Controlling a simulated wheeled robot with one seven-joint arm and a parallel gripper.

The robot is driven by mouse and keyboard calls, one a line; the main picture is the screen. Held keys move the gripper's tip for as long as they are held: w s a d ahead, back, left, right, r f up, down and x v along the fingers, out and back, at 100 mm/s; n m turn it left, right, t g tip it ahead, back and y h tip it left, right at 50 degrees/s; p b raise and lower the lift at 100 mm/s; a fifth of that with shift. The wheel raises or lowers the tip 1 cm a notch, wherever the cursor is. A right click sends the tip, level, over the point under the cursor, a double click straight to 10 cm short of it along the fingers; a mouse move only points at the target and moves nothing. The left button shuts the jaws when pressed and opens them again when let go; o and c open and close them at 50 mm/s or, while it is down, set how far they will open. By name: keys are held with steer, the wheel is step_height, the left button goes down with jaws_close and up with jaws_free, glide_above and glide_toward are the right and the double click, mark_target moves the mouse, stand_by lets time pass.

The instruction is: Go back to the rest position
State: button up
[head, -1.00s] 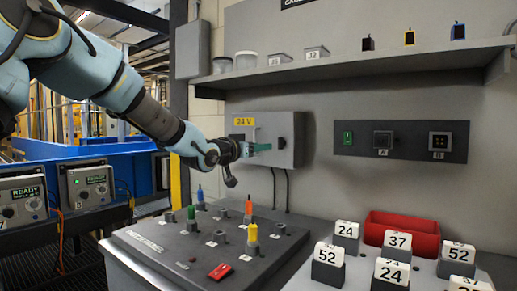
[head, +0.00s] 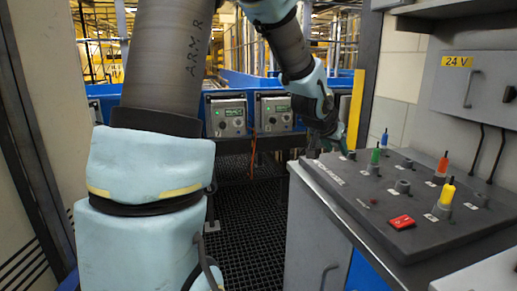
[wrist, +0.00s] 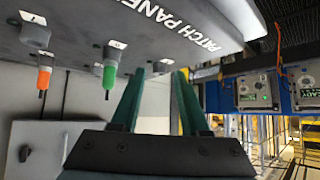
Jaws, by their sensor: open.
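My gripper (head: 338,140) is beside the far left corner of the patch panel (head: 342,184) in the head view, its fingers partly hidden by the wrist. In the wrist view my gripper (wrist: 160,98) shows two green fingers spread apart with nothing between them. The wrist view appears upside down, with the patch panel (wrist: 205,28) along the top. Green (wrist: 109,82) and orange (wrist: 43,80) plugs sit in its sockets. My arm is folded close in front of the head camera.
Blue (head: 385,137), green (head: 375,156), orange (head: 442,164) and yellow (head: 447,193) plugs stand on the panel, near a red switch (head: 401,222). The 24 V box (head: 475,88) is at right. Two READY units (head: 227,116) hang on the blue conveyor (head: 190,98). Dark grating floor (head: 255,215) is open.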

steer(key=s+a+f+n+g+y+p, duration=0.1)
steer(key=s+a+f+n+y, duration=0.15)
steer(key=a, duration=0.65)
steer(key=s+a+f+n+g+y, duration=0.1)
steer(key=s+a+f+y, duration=0.15)
steer(key=a, duration=0.65)
steer(key=s+a+f+n+g+y, duration=0.1)
steer(key=s+a+f+n+g, duration=0.1)
steer(key=s+a, duration=0.8)
steer(key=shift+s+a+f+n+g+p, duration=0.2)
steer(key=shift+s+a+n+g+p, duration=0.25)
steer(key=shift+s+n+g, duration=0.4)
steer(key=shift+w+d, duration=0.1)
steer(key=shift+w, duration=0.05)
steer(key=shift+c, duration=0.2)
